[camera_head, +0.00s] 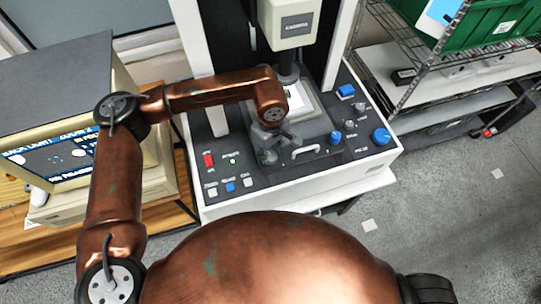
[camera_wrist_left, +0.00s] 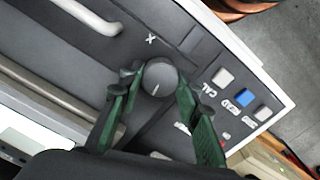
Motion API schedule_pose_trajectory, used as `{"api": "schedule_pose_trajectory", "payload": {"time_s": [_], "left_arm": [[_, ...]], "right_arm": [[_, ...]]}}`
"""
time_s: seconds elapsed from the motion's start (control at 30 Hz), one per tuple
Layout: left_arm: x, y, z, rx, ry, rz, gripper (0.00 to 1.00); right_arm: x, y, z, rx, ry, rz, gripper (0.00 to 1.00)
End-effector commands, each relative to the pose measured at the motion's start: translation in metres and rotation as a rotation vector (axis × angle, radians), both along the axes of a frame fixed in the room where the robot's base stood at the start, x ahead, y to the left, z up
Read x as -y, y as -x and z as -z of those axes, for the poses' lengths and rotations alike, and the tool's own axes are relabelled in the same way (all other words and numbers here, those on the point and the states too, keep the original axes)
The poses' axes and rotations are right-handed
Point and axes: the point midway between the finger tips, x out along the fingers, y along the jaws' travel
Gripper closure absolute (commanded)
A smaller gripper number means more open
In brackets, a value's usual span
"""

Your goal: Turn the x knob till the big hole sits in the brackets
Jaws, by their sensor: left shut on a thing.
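The x knob (camera_wrist_left: 161,78) is a dark grey round knob with a light index line, beside a white X label in the left wrist view. My left gripper (camera_wrist_left: 158,92) has its green fingers on either side of the knob and is shut on it. In the head view the left gripper (camera_head: 268,155) is low at the front of the machine's console and hides the knob. The screen (camera_head: 55,163) at the left shows a dark part picture with light round spots and text on blue. My arm covers its right part; the big hole and brackets cannot be told apart. My right gripper is out of view.
The measuring machine's white head and probe (camera_head: 292,28) hang over a light plate (camera_head: 303,103). A white handle (camera_head: 305,152) is close right of the gripper. Blue knobs (camera_head: 382,136) stand at the console's right, and buttons (camera_head: 230,187) at its front left.

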Motion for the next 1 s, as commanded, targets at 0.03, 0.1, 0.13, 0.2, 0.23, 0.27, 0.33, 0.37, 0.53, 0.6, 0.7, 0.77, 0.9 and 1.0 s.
{"api": "schedule_pose_trajectory", "payload": {"time_s": [0.03,0.1,0.13,0.2,0.23,0.27,0.33,0.37,0.53,0.6,0.7,0.77,0.9,1.0], "left_arm": [[0.000,-0.001,0.005,0.001,0.002,0.044,0.93],[0.000,-0.001,0.005,0.001,0.001,0.111,0.93],[0.000,-0.001,0.005,0.001,0.001,0.139,0.93],[0.000,-0.001,0.005,0.000,0.001,0.206,0.93],[0.000,-0.001,0.005,0.000,0.001,0.235,0.93],[0.000,-0.001,0.005,0.000,0.001,0.263,0.93],[0.001,-0.001,0.005,0.001,0.001,0.330,0.93],[0.000,-0.001,0.005,0.000,0.001,0.357,0.93],[0.001,-0.001,0.005,0.000,0.002,0.519,0.93],[0.000,-0.001,0.005,0.000,0.002,0.585,0.93],[0.001,-0.002,0.004,0.001,0.002,0.679,0.93],[0.001,-0.001,0.005,0.000,0.002,0.734,0.93],[0.001,-0.001,0.004,0.001,0.002,0.853,0.93],[0.001,-0.001,0.003,0.001,0.002,0.927,0.93]], "right_arm": [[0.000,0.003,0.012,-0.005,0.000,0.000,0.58],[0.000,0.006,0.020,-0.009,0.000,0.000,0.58],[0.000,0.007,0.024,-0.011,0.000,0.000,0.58],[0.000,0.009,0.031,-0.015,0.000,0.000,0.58],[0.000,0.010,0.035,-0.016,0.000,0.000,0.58],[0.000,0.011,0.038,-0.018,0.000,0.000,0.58],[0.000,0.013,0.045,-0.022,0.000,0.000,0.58],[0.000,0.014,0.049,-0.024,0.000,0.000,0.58],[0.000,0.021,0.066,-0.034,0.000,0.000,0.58],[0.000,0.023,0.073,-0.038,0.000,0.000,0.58],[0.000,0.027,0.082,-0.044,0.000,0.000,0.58],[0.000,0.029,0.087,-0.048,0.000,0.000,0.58],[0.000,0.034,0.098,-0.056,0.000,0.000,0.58],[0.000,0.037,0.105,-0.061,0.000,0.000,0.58]]}}
